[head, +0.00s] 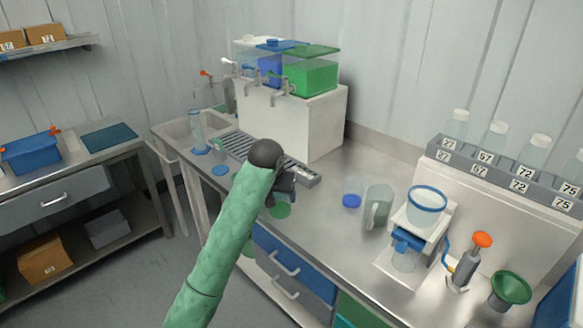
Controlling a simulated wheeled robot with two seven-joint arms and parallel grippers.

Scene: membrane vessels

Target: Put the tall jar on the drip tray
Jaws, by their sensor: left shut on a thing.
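The drip tray (244,146) is a long grey slatted strip on the bench below the taps. My left gripper (284,186) is dark and sits near the tray's right end, at the bench's front side. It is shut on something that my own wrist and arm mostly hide. A green disc (280,211) shows just below the gripper; I cannot tell whether it belongs to the held thing. A tall clear jar (196,129) stands upright at the left end of the bench, with a blue disc (201,151) at its foot. My right gripper is not in view.
Lidded tanks with taps (310,77) stand on a white block (315,125) behind the tray. A blue disc (220,170) lies left of my arm. A short clear jar (352,188), a jug (377,208) and a filter stand (408,235) are to the right.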

